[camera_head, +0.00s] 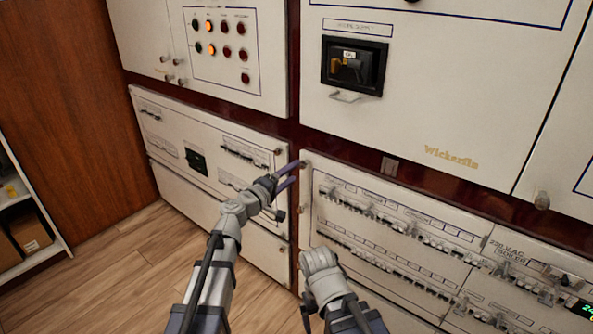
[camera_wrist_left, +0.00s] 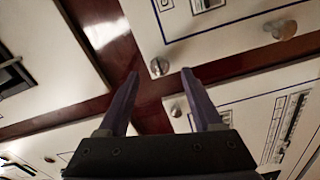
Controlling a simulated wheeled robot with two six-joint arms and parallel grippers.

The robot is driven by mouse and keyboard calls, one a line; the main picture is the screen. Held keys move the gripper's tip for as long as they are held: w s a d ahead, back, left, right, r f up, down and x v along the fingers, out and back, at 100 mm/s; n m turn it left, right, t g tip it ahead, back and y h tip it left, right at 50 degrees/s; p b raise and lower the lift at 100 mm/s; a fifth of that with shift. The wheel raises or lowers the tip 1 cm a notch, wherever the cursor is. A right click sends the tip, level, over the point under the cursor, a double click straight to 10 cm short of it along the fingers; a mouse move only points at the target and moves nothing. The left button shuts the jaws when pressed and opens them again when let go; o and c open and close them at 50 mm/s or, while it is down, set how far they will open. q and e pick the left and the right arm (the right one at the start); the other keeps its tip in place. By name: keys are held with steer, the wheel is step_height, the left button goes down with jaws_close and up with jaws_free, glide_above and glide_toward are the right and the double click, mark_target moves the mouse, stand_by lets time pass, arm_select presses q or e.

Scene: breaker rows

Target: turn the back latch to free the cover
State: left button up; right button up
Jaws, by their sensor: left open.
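My left gripper (camera_head: 293,174) is open, with its two purple fingers pointing at the corner between the white panels. A small round latch knob (camera_head: 303,208) sits on the left edge of the lower right breaker cover (camera_head: 400,233), just below the fingers; another knob (camera_head: 278,152) is on the lower left panel, near them. In the left wrist view, a slotted round knob (camera_wrist_left: 159,66) appears between the open fingertips, and a second knob (camera_wrist_left: 176,110) lies between the fingers lower down. The fingers hold nothing. I cannot tell which knob is the back latch.
The breaker cover carries several rows of switches. Indicator lamps (camera_head: 211,49) are at upper left. A shelf (camera_head: 30,215) stands at far left. My right forearm is at bottom centre.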

arm_select(q)
steer(key=v, duration=0.4)
